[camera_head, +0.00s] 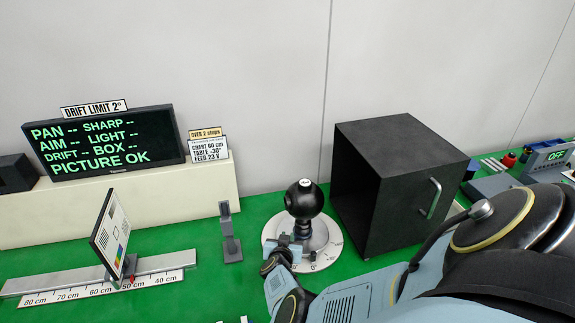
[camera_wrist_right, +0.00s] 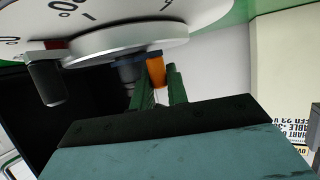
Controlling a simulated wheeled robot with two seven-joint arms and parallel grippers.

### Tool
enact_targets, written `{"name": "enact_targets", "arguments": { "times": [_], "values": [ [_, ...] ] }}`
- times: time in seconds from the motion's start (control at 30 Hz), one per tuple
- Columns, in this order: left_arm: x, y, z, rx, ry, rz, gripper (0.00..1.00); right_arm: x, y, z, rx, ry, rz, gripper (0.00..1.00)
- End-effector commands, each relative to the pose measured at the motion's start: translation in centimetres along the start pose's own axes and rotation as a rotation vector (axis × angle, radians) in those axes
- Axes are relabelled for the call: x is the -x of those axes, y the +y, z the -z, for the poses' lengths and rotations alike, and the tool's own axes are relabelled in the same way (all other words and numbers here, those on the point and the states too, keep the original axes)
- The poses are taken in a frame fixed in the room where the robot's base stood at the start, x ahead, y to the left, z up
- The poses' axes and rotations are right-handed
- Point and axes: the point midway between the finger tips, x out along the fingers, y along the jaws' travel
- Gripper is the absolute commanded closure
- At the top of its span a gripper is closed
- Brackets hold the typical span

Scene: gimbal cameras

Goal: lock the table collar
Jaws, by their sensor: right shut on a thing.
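The round white table (camera_head: 325,238) with a degree scale stands on the green bench, and a black ball-shaped device (camera_head: 304,200) sits on it. My right gripper (camera_head: 287,243) reaches in from the right to the table's near left edge and hides part of it. In the right wrist view, the dial plate (camera_wrist_right: 120,45) fills the top. The green fingers of my right gripper (camera_wrist_right: 158,92) are shut around a small orange tab (camera_wrist_right: 156,71) beside a dark blue-grey piece under the plate. I cannot tell how the collar is set. My left gripper is not in view.
A black open box (camera_head: 400,185) with a handle stands right of the table. A small grey post (camera_head: 230,235) stands to the left. A chart card (camera_head: 110,235) stands on a ruled rail (camera_head: 70,292). A screen (camera_head: 104,143) behind reads "PICTURE OK".

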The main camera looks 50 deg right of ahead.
Motion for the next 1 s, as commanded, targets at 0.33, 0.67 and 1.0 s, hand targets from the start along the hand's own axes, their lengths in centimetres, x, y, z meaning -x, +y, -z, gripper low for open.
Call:
{"name": "enact_targets", "arguments": {
  "times": [0.33,0.67,1.0],
  "values": [
    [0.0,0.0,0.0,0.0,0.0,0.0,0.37,-0.1,0.0,0.1,0.001,0.0,-0.002,1.0],
    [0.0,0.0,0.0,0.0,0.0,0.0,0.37,-0.1,0.0,0.1,0.001,0.001,-0.002,0.64],
    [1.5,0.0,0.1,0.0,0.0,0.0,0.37,1.5,0.1,0.2,0.003,-0.002,-0.001,0.64]
  ]
}}
